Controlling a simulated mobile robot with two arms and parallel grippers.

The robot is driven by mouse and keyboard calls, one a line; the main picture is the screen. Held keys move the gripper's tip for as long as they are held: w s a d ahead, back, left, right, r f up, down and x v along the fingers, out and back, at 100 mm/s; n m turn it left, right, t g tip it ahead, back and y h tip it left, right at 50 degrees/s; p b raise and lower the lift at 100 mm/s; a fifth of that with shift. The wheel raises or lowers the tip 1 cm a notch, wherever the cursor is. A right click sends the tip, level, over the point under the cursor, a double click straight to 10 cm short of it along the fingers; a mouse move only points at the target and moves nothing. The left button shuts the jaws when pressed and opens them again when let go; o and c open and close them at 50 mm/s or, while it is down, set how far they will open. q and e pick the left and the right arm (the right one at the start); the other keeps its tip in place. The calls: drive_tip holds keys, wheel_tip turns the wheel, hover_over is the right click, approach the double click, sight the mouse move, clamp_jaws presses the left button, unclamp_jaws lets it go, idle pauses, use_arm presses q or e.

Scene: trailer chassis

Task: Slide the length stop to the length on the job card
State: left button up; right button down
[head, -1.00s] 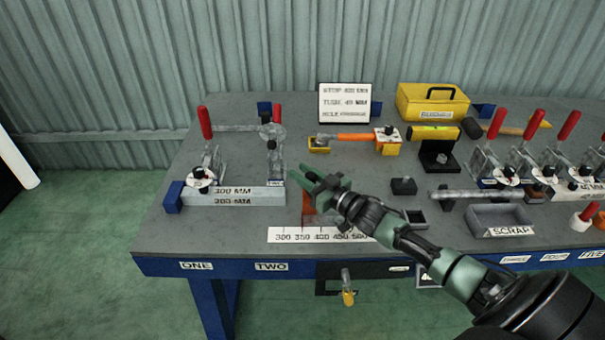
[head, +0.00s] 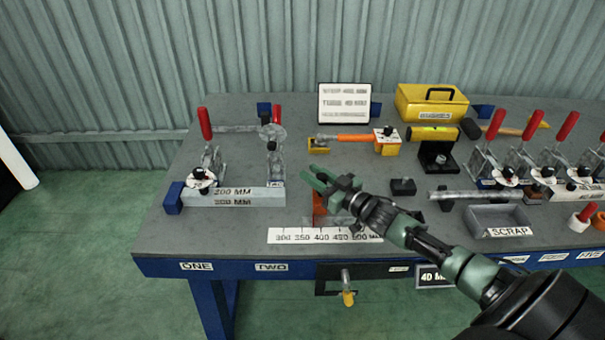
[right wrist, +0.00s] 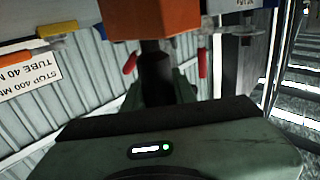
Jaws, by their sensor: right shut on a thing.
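The job card (head: 344,103) stands at the back of the bench. The length stop (head: 319,207) is an orange-red block behind the white scale (head: 325,235), roughly in line with the 400 mark. My right gripper (head: 318,178) is shut on the stop's dark post, above the block. In the right wrist view the orange block (right wrist: 145,18) and the dark post (right wrist: 155,75) show between the fingers (right wrist: 160,85). My left gripper is not in view.
A grey rail marked in MM (head: 235,197) lies left of the stop, by red-handled clamps (head: 206,125). Right of my gripper are a small black block (head: 403,186) and the scrap tray (head: 500,218). An orange-handled tool (head: 355,137) lies behind.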

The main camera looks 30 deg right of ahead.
drive_tip(key=shift+s+d, duration=0.6)
drive_tip(key=shift+d, duration=0.35)
drive_tip(key=c, duration=1.1)
unclamp_jaws()
drive_tip(key=shift+v, duration=3.85)
drive_tip(key=shift+s+a+f, duration=0.1)
